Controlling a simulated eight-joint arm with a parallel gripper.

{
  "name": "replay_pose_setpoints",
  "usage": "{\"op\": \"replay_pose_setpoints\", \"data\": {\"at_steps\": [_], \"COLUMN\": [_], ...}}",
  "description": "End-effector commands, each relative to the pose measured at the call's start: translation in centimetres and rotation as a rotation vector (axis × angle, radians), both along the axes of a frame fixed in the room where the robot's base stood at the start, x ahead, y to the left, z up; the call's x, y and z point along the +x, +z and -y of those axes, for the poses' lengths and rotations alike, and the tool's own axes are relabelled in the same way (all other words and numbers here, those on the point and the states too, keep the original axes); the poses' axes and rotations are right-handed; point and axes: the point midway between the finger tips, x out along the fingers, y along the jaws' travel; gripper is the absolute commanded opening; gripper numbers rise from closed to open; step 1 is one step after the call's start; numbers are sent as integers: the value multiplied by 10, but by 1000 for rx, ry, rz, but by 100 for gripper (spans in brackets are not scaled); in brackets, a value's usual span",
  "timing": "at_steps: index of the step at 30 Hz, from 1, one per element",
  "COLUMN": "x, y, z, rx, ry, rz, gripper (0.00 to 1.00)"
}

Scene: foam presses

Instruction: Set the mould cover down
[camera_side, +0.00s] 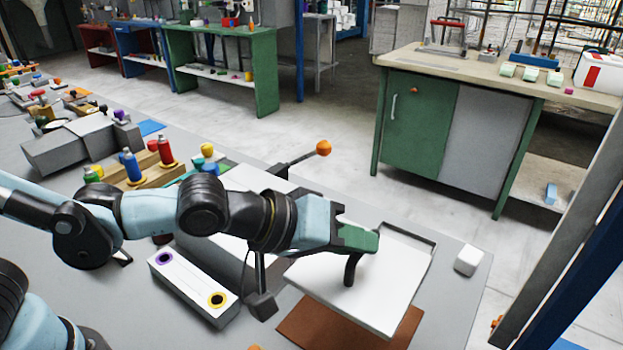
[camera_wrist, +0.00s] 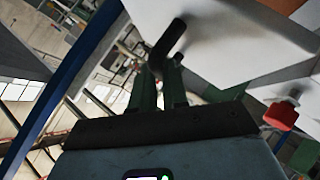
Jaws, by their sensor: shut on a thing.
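The mould cover (camera_side: 395,285) is a flat white plate with a dark bent handle (camera_side: 351,268). My gripper (camera_side: 362,241) has green fingers and is shut on this handle. In the wrist view my gripper (camera_wrist: 163,85) has the dark handle (camera_wrist: 166,42) at its fingertips, and the white cover (camera_wrist: 225,35) fills the upper right. The cover overlaps a brown mat (camera_side: 305,325) in the side view. I cannot tell whether the cover touches anything below it, and its underside is hidden.
A white control box (camera_side: 195,285) with purple and yellow rings stands left of my gripper. A lever with an orange ball (camera_side: 323,148) sticks out behind. A white block (camera_side: 468,260) lies right of the cover. Bottles (camera_side: 165,150) stand further left. Bare table shows near the white block.

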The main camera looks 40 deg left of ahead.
Motion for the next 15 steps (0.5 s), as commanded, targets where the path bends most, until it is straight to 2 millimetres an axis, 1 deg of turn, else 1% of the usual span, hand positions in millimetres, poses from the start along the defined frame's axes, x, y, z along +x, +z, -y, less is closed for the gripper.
{"op": "replay_pose_setpoints", "data": {"at_steps": [3, 8, 15], "x": [0, 0, 0], "y": [-10, -20, -44], "z": [0, 0, 0], "rx": [-1, -1, -1], "ry": [0, 0, 0], "rz": [2, 1, 1], "gripper": [0, 0, 0]}}
